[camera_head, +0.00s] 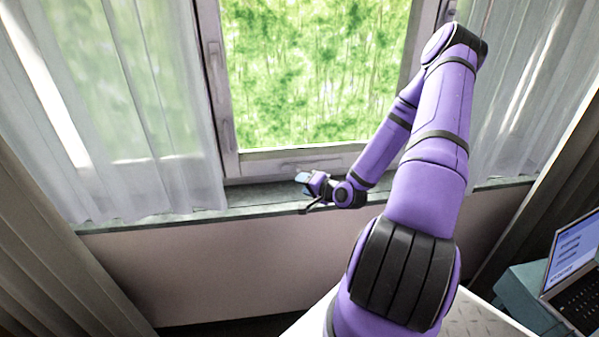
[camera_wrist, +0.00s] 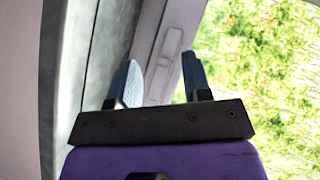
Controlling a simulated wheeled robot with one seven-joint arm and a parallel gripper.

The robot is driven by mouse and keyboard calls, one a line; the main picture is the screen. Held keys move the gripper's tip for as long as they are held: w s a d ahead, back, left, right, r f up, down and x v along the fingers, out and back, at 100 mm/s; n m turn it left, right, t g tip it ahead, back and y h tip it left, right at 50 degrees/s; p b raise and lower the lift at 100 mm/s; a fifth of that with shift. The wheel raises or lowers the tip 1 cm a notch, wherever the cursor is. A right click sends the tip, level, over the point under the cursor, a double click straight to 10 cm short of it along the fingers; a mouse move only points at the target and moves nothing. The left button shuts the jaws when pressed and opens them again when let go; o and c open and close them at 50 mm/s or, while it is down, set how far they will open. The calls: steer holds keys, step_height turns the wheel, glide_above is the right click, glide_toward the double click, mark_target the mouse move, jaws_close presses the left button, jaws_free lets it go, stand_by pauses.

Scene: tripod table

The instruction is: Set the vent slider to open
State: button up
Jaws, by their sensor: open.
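In the wrist view, a pale grey vent slider (camera_wrist: 164,66) shows as a long narrow fitting on the light window frame. It has a raised part toward its upper end; whether it is set open or closed I cannot tell. My gripper (camera_wrist: 159,60) is open, with its blue-grey fingers apart on either side of the slider in the picture. The gap in depth is unclear, and no contact is visible. In the head view, my gripper (camera_head: 302,178) is just in front of the lower window frame, above the sill. The slider is too small to make out clearly there.
The window frame (camera_head: 228,163) surrounds a bright green pane. A dark sill (camera_head: 250,200) runs below it. Sheer curtains (camera_head: 150,185) hang on both sides. A laptop (camera_head: 572,265) stands at the lower right. The space in front of the wall at left is clear.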

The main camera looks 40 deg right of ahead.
mark_target(299, 171)
steer(key=m+t, duration=0.1)
steer(key=s+d+f+m+h, duration=0.1)
steer(key=m, duration=0.1)
steer(key=shift+s+d+t, duration=0.1)
steer(key=shift+t, duration=0.3)
steer(key=m+h, duration=0.1)
steer(key=s+d+m+t+h, duration=0.1)
steer(key=m+h, duration=0.1)
steer(key=shift+s+d+f+m, duration=0.2)
steer(key=shift+m, duration=0.1)
steer(key=w, duration=0.3)
steer(key=w+d, duration=0.1)
steer(key=w, duration=0.3)
steer(key=w+d, duration=0.1)
steer(key=w, duration=0.2)
steer(key=shift+w, duration=0.3)
